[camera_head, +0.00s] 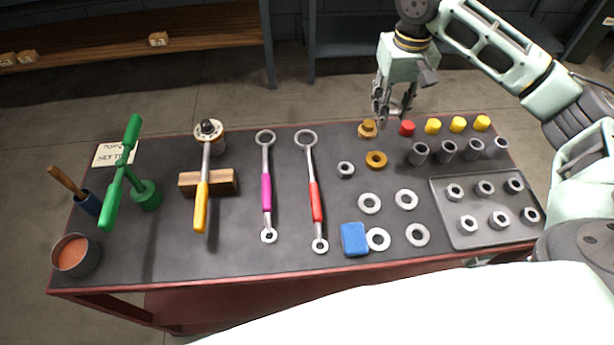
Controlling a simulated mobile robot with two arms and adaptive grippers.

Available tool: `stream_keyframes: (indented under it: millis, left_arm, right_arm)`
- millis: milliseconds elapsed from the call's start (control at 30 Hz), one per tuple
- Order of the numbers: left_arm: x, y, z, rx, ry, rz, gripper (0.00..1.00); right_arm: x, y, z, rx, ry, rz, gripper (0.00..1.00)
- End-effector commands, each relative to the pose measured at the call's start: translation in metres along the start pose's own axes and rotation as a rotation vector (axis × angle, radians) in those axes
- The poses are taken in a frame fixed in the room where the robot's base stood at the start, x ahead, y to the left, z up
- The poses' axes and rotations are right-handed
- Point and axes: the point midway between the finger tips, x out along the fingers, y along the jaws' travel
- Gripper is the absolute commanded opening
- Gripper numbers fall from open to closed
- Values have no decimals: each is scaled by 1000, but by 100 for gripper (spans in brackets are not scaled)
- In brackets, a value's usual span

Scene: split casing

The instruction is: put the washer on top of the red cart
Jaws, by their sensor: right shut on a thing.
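The red cart (110,285) stands across the middle, with a dark mat on top and a red rim. My right gripper (393,116) points down at the cart's far edge, behind the brass part and the red cap. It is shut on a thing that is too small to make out. Several flat silver washers (369,204) lie on the mat, right of centre. A brass ring (376,159) lies behind them. I cannot tell which washer is meant. My left gripper is out of view.
A blue block (354,239) lies by the front washers. A tray (455,237) of nuts is at right. Red (407,128) and yellow caps, grey sockets (419,153) and a brass part (367,129) line the far side. Wrenches (315,190) and a green tool (147,196) fill the left.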

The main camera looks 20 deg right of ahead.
Motion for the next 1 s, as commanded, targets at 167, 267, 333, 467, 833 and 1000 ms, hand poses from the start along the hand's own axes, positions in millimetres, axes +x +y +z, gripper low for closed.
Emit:
stream_keyframes:
  millis: [167, 267, 333, 467, 833, 1000]
  left_arm:
    - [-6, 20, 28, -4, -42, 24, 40]
    - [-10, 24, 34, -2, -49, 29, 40]
    - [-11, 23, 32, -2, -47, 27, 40]
    - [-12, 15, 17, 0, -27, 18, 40]
    - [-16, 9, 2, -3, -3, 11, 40]
    - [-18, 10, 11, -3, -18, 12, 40]
  right_arm:
    - [16, -28, -10, -2, -4, -4, 6]
    - [30, -50, -18, -4, -3, -3, 6]
    - [39, -66, -22, -3, -3, -3, 6]
    - [55, -90, -31, -2, -2, -2, 6]
    - [88, -107, -37, 2, -4, 2, 6]
    - [107, -107, -37, 1, -1, 0, 6]
